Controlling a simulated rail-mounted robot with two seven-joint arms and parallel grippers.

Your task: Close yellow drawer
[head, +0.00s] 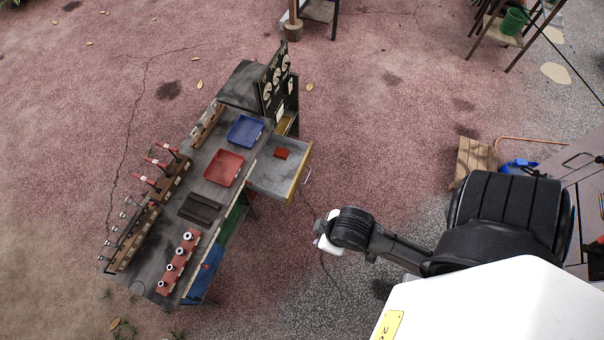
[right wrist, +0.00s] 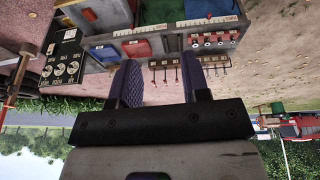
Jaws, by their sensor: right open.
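The yellow drawer (head: 300,172) stands pulled out from the right side of the grey cart (head: 185,235). Its yellow front has a pale bar handle (head: 306,177), and a small red block (head: 281,153) lies inside. My right arm reaches in from the right in the head view, and its white-and-black end is to the lower right of the drawer, apart from it. In the right wrist view my right gripper (right wrist: 158,84) has its two dark fingers spread with nothing between them. The cart appears upside down behind them. My left gripper is not in view.
On the cart top are a blue tray (head: 245,131), a red tray (head: 223,168), and racks of red-handled clamps and fittings. A gauge panel (head: 274,82) stands upright at its far end. Bare reddish ground lies right of the drawer. A wooden crate (head: 474,158) is farther right.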

